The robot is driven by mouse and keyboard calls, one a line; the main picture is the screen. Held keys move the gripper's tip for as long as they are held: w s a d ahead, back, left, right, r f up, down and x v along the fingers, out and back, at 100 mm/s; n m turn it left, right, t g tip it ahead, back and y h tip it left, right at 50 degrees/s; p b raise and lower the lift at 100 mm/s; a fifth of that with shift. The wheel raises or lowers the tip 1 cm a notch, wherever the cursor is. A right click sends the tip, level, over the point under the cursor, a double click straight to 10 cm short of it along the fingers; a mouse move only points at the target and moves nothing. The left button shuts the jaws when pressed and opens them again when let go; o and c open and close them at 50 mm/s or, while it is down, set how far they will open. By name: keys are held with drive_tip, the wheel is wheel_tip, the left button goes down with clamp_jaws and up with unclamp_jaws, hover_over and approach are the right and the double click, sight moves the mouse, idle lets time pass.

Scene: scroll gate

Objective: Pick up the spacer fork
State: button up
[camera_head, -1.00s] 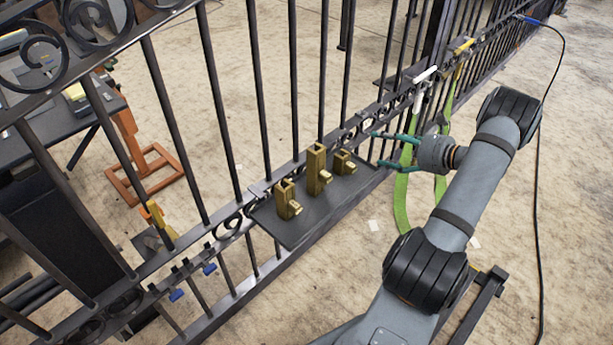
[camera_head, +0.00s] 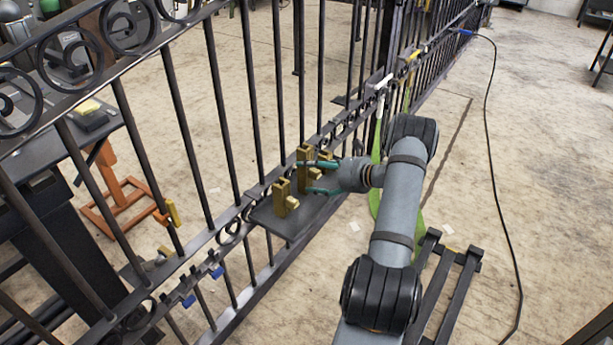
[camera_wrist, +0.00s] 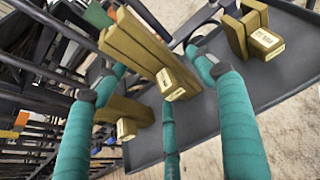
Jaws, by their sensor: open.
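Three brass-coloured fork-like blocks stand on a dark tray (camera_head: 291,225); their pale labels are unreadable, so I cannot tell which is the spacer fork. The near block (camera_head: 283,200) is short, the middle block (camera_head: 302,160) is tallest, and the far block (camera_head: 323,158) is partly hidden by my gripper (camera_head: 309,178). In the wrist view, the tall block (camera_wrist: 135,42) lies between my spread teal fingers (camera_wrist: 152,85). A second block (camera_wrist: 235,38) is at upper right, and another (camera_wrist: 130,110) is at lower left, partly behind fingers. My gripper is open; contact is unclear.
The tray sits against the black iron gate (camera_head: 190,130), whose bars rise close behind the blocks. A green strap (camera_head: 378,150) hangs from the gate beyond my gripper. Blue-handled clamps (camera_head: 217,272) are on the lower rail. Open floor (camera_head: 530,150) lies right.

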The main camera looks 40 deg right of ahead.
drive_tip(key=shift+w+a+f, duration=0.2)
drive_tip(key=shift+w+a, duration=0.05)
drive_tip(key=shift+w, duration=0.4)
drive_tip(key=shift+c, duration=0.4)
clamp_jaws()
drive_tip(key=shift+r, duration=0.1)
